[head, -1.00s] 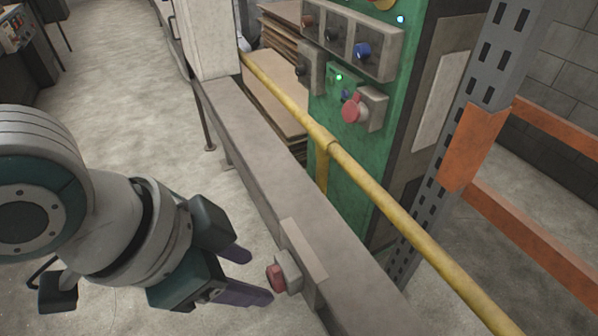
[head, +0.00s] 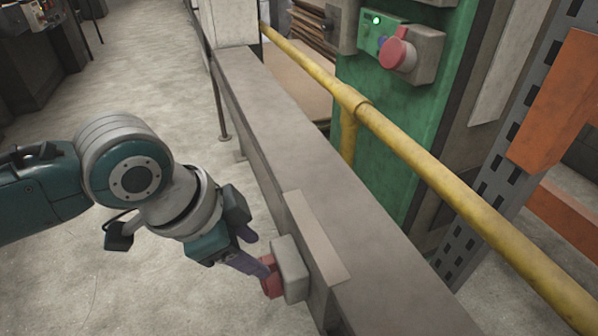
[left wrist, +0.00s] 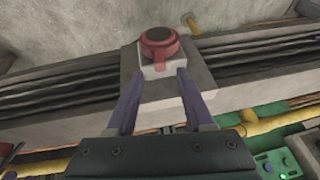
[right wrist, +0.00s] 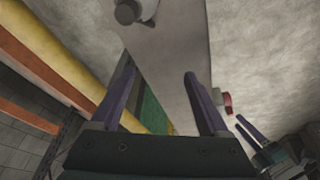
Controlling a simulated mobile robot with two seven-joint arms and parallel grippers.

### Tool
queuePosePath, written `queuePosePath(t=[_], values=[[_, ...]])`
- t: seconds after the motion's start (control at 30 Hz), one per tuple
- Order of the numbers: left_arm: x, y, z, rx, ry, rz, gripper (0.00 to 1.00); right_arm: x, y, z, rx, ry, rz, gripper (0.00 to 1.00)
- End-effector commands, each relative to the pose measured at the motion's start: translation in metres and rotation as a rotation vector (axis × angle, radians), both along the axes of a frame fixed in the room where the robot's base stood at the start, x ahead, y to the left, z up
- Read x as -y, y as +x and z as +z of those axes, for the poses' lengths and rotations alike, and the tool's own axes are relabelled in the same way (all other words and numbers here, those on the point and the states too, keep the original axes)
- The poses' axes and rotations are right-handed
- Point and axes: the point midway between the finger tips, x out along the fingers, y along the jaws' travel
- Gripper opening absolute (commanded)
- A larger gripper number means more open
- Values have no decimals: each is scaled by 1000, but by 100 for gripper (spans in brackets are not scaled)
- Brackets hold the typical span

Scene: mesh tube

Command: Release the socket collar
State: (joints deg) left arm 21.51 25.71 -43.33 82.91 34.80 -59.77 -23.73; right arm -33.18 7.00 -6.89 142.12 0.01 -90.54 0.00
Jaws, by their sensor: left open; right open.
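A red round collar with a dark centre (left wrist: 158,42) sits on a small light-grey block, the socket (left wrist: 163,70), on the side of a long grey beam. In the head view the collar (head: 271,277) is partly covered by a finger, and the socket (head: 290,268) stands out from the beam. My left gripper (head: 257,252) is open, its purple fingertips close to the collar; in its wrist view they are spread below the collar, around the socket's lower sides. Contact cannot be told. My right gripper (right wrist: 160,78) is open and empty, away from the collar (right wrist: 228,101).
The long grey beam (head: 290,130) runs along the walkway, with a yellow rail (head: 420,165) beyond it. A green cabinet with a red knob (head: 397,54) stands behind the rail. An orange-and-grey rack post is at right.

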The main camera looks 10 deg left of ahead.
Motion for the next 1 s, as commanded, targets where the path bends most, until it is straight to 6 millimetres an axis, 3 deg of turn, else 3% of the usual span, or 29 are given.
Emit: queuePosePath(t=[0.03,0.2,0.6,1.0], values=[[3,4,-14,0,0,1,52,0,0,-11,0,0,0,79],[9,11,-34,0,0,0,52,0,0,-22,0,0,0,79],[11,14,-40,0,0,0,52,0,0,-24,-1,0,0,79],[11,14,-40,0,0,0,8,-1,-1,-25,-1,2,-1,79]])
